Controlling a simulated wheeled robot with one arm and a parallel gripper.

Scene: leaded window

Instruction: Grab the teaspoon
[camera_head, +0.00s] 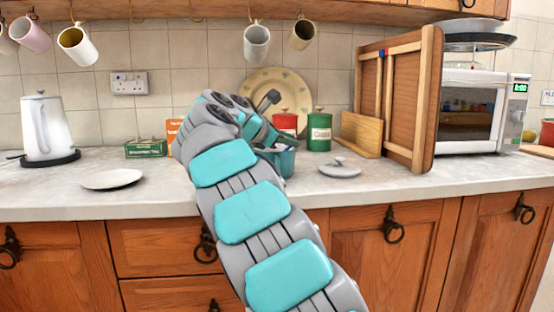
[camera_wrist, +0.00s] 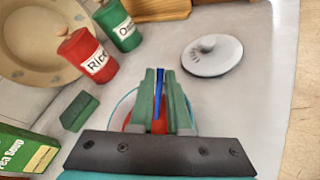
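No teaspoon can be clearly made out in either view. In the head view a teal pot (camera_head: 284,161) stands on the counter, partly hidden by my arm. In the wrist view its thin teal rim (camera_wrist: 196,112) shows around my gripper (camera_wrist: 161,78). The green fingers point down over the pot and are close together. A narrow blue piece (camera_wrist: 160,90) shows between them; whether they grip it is unclear. A red piece (camera_wrist: 131,121) shows beside the left finger. My gripper hides most of the pot's contents.
Red (camera_wrist: 88,53) and green (camera_wrist: 117,23) canisters, a plate (camera_wrist: 30,40) and a green block (camera_wrist: 79,110) stand nearby. A lid (camera_wrist: 212,57) lies to the right. A kettle (camera_head: 47,128) and saucer (camera_head: 112,179) are left; mugs (camera_head: 256,42) hang above.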

